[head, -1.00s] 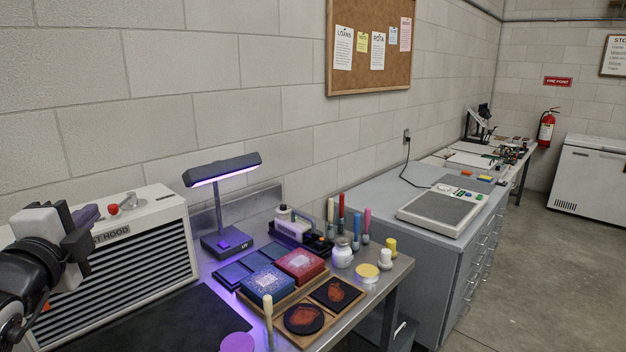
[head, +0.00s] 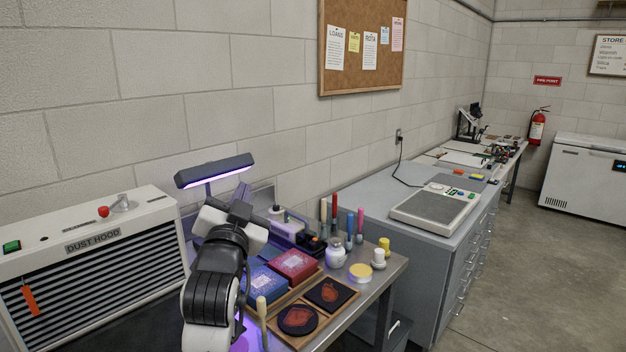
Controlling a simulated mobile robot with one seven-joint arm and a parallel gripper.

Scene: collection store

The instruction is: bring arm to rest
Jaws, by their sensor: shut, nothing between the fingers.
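My gripper (head: 238,212) shows in the head view at the end of my raised arm, in front of the UV lamp and the left part of the steel bench. Its fingers point away from the camera, and it is shut and empty. It hides the lamp's stand and base and part of the blue items on the bench. The lamp head (head: 213,170) glows purple just above and behind it.
The dust hood (head: 95,255) stands to the left. A grey cabinet (head: 375,205) stands beyond, with open floor (head: 520,280) at right.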

